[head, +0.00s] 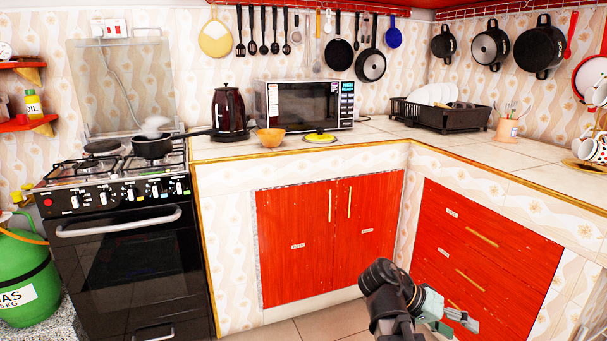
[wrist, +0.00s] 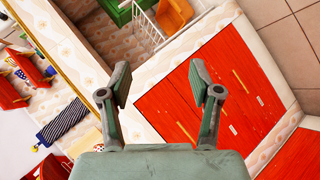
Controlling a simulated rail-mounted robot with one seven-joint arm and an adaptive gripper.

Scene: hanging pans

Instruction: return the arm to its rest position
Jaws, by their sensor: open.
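My gripper (head: 462,322) shows at the bottom of the head view, right of centre. It is low in front of the red drawers (head: 480,245), at the end of my dark arm. In the wrist view my gripper (wrist: 162,84) has its two fingers wide apart with nothing between them. Behind the fingers, the wrist view shows the red drawer fronts (wrist: 240,75) tilted. The gripper looks apart from the cabinets. Most of my arm is out of view.
A tiled counter (head: 380,135) runs along the back and right, with a microwave (head: 305,105), kettle (head: 229,110), orange bowl (head: 270,137) and dish rack (head: 440,115). A stove (head: 125,240) with a steaming pan (head: 152,147) stands left. Several pans hang above. The floor (head: 335,320) by the cabinets looks clear.

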